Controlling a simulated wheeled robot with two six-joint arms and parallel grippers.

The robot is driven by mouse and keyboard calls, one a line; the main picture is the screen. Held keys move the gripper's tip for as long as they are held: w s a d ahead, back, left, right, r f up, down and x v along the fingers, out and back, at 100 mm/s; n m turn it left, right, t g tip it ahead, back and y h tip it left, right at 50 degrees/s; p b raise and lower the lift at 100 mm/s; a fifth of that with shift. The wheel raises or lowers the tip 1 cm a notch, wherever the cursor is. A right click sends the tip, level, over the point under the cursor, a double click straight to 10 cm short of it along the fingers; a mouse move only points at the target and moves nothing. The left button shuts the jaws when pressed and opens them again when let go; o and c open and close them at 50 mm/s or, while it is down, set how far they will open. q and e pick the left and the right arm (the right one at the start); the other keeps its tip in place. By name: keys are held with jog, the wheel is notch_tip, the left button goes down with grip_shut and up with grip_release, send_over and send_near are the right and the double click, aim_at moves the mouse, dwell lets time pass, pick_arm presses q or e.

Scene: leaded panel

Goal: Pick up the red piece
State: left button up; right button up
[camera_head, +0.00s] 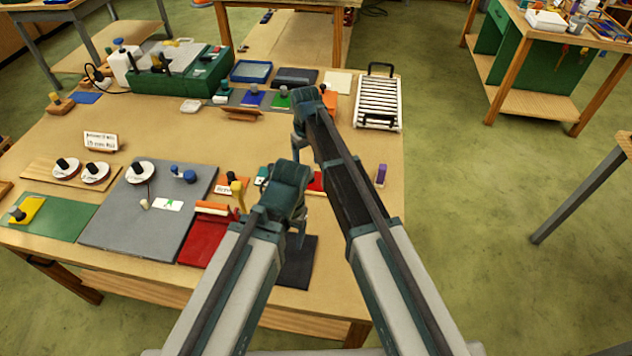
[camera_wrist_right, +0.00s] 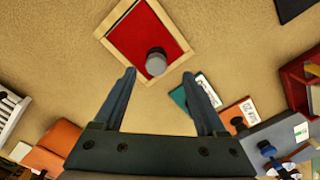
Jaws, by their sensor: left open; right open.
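The red piece (camera_wrist_right: 133,36) is a flat red square with a grey and black knob (camera_wrist_right: 156,62), lying in a light wooden frame (camera_wrist_right: 181,29). In the head view only a bit of red (camera_head: 317,183) shows between my arms. My right gripper (camera_wrist_right: 165,88) is open and empty above the table, its fingers pointing toward the frame, with the knob just beyond the fingertips. My left gripper (camera_head: 297,238) hangs near the table's front edge above a dark mat; it is open, its fingers partly hidden by my arm.
A red box (camera_head: 205,238) and grey board (camera_head: 140,220) lie left of my arms. Yellow (camera_head: 29,210), blue (camera_head: 253,98) and green (camera_head: 282,102) knobbed pieces lie elsewhere. A white slatted rack (camera_head: 378,103) stands back right. A purple block (camera_head: 381,175) is near the right edge.

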aim_at(310, 171)
pick_arm(q)
notch_tip(310, 171, down, 5)
jog(key=b, duration=0.4)
pick_arm(e)
jog(key=f, duration=0.5)
jog(key=shift+d, duration=0.3)
pick_arm(q)
jog(key=shift+r, duration=0.1)
pick_arm(e)
jog(key=shift+r, duration=0.1)
grip_shut()
